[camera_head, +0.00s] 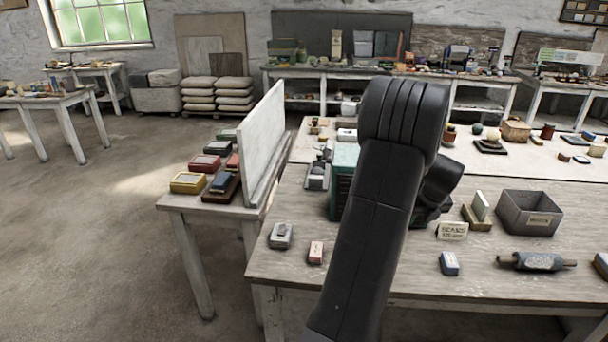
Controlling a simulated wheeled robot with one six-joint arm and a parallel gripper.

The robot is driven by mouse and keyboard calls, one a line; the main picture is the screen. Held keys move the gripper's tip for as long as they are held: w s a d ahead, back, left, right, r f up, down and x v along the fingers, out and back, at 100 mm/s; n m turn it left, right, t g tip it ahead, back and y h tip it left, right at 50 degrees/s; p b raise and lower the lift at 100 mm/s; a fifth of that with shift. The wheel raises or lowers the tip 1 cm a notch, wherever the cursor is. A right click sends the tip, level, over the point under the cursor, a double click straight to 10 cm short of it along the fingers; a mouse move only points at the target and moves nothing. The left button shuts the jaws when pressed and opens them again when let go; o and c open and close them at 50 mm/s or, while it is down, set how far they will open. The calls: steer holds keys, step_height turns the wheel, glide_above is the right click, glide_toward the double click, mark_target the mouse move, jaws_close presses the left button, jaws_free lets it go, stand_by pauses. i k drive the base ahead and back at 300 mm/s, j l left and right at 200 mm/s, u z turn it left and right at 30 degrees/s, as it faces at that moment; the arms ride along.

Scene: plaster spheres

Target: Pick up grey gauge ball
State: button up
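I cannot make out a grey gauge ball for certain. My black arm rises through the middle of the view and bends over the near table (300,205). Its wrist is partly seen behind the upper arm; my gripper's fingers are hidden, and the table area behind the arm is covered.
A white upright panel (262,140) edges the left side table, which holds several small boxes. The floor at left is clear.

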mark_target(317, 170)
steer(key=i+j+z, duration=0.1)
steer(key=j, duration=0.45)
steer(key=i+j+z, duration=0.15)
steer(key=j, duration=0.45)
steer(key=i+j+z, duration=0.1)
steer(key=j, duration=0.5)
steer(key=i+j+z, duration=0.15)
steer(key=j, duration=0.45)
steer(key=i+j+z, duration=0.35)
steer(key=i+j, duration=0.7)
steer(key=j, duration=0.15)
